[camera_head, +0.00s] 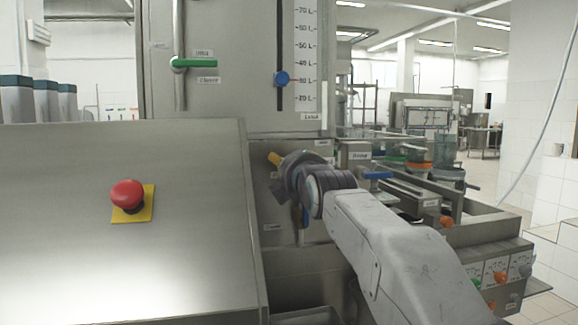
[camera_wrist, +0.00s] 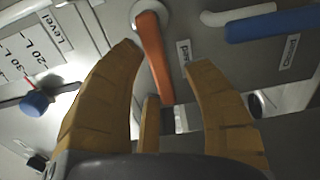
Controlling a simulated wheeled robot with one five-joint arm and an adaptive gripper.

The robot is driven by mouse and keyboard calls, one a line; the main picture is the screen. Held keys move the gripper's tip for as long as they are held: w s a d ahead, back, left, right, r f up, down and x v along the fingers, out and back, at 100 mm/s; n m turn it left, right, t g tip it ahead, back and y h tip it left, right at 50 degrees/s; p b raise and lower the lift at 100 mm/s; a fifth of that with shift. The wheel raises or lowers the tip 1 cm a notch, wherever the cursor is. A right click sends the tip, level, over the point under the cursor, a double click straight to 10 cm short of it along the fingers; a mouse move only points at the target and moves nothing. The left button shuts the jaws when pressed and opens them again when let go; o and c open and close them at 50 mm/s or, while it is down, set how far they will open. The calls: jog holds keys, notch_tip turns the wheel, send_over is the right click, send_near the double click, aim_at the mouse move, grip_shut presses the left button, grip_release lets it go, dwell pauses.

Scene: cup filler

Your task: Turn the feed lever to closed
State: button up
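An orange lever (camera_wrist: 152,58), which I take to be the feed lever, hangs from a round pale pivot on the machine panel in the wrist view. A small label (camera_wrist: 184,57) beside it is too tilted and small to read surely. My gripper (camera_wrist: 167,56) is open, its yellow-brown fingers on both sides of the lever; a third finger shows below it. I cannot tell if any finger touches the lever. In the head view my gripper (camera_head: 276,166) is at the panel's lower front, and my arm hides the orange lever there.
A blue handle (camera_wrist: 278,24) on a pale stem is to the right in the wrist view. A blue level knob (camera_head: 282,79) sits on a scale above. A green lever (camera_head: 194,63) is higher left. A red button (camera_head: 127,195) stands on the sloped metal cover.

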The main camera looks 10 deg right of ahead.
dwell(0.3)
jog(key=s, duration=1.2)
jog(key=shift+p, duration=0.35)
jog(key=s+f+m+g+p, duration=0.3)
jog(key=s+m+p, duration=0.3)
jog(key=s+p, duration=0.2)
jog(key=s+f+m+g+p, duration=0.4)
jog(key=s+m+g+p, duration=0.2)
jog(key=s+p, duration=0.3)
jog(key=s+f+m+g+p, duration=0.4)
jog(key=s+p, duration=0.4)
jog(key=s, duration=0.2)
jog(key=shift+s+d+f+m+g+p, duration=0.2)
jog(key=shift+m+g, duration=0.15)
jog(key=shift+m, duration=0.2)
jog(key=shift+s+d+f+m+g+p, duration=0.1)
jog(key=shift+m+g+p, duration=0.1)
jog(key=shift+m+g, duration=0.25)
